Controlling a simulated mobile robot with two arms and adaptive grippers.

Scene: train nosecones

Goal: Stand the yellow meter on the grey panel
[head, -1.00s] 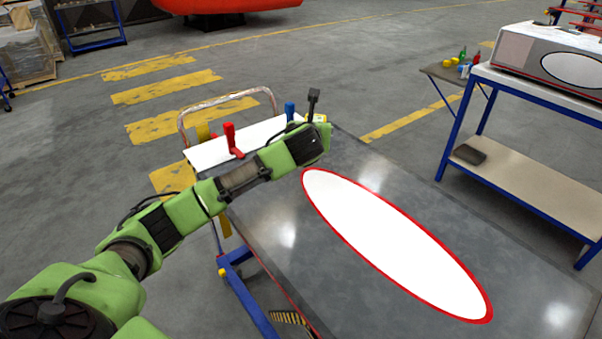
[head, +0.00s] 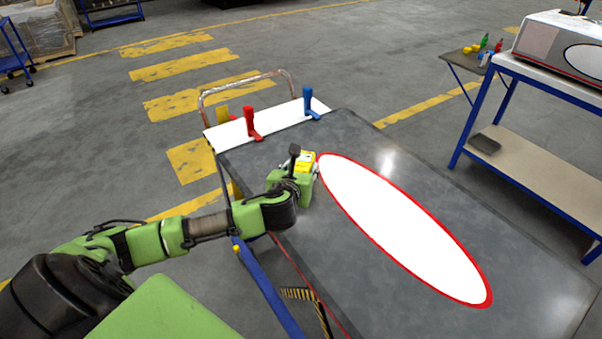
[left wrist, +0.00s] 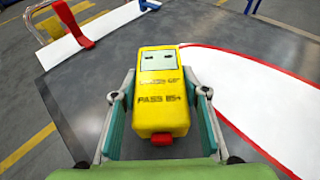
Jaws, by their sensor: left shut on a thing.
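The yellow meter (left wrist: 160,92) is between the fingers of my left gripper (left wrist: 160,112) in the left wrist view, with its small display and printed face showing. In the head view the meter (head: 306,160) shows at the end of my left arm, partly hidden by the gripper (head: 300,176). The gripper is shut on it. My right gripper is not in view.
A white strip with a red clamp (head: 250,124) and a blue clamp (head: 309,103) lies along the panel's far left edge. A blue-framed bench (head: 540,150) stands at the right. The panel's right part is clear.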

